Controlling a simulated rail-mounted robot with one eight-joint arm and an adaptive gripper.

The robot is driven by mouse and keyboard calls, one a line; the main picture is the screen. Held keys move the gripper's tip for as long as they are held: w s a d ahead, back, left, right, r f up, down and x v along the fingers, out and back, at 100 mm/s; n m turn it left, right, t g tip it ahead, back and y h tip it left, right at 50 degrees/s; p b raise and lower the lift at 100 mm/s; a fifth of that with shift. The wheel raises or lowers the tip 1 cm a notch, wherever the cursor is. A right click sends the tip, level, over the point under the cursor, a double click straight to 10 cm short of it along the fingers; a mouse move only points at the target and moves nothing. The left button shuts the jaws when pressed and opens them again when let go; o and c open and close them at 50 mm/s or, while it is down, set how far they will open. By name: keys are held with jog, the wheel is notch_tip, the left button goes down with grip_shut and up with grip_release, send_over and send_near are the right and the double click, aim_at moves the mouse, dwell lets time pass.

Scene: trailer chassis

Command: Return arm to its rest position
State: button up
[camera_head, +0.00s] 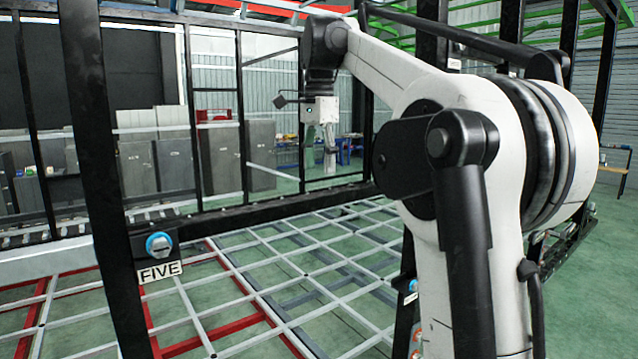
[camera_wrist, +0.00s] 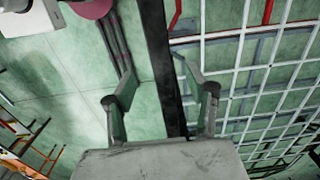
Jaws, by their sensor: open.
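My gripper (camera_head: 320,158) hangs from the end of my raised white arm, near the middle of the head view, with its fingers pointing down. In the wrist view my gripper (camera_wrist: 156,66) has its two fingers spread apart with nothing held between them. A black beam (camera_wrist: 165,70) shows in the gap between the fingers, apart from them and beyond them. My arm is bent, with its upper link reaching up and left. The far side of the gripper is hidden.
A black post (camera_head: 100,140) stands at the left with a blue button (camera_head: 159,244) and a "FIVE" label (camera_head: 160,270). A white and red floor grid (camera_head: 270,262) lies below. Grey cabinets (camera_head: 222,160) stand beyond the frame. Open green floor (camera_head: 590,270) shows at right.

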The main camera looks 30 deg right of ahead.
jog(key=shift+r, duration=1.85)
jog(key=s+a+f+n+t, duration=0.3)
jog(key=s+a+f+n, duration=0.45)
jog(key=s+f, duration=0.45)
jog(key=s+a+f+n+t, duration=0.3)
jog(key=s+a+f+n, duration=0.5)
jog(key=s+f, duration=0.4)
jog(key=s+a+f+b, duration=0.1)
jog(key=s+f+b, duration=0.1)
jog(key=f+b, duration=0.4)
jog(key=s+a+f+n+t+b, duration=0.1)
jog(key=f+b, duration=0.6)
jog(key=f, duration=1)
jog(key=shift+s+a+b, duration=0.3)
jog(key=shift+s+a, duration=0.15)
jog(key=shift+a, duration=0.1)
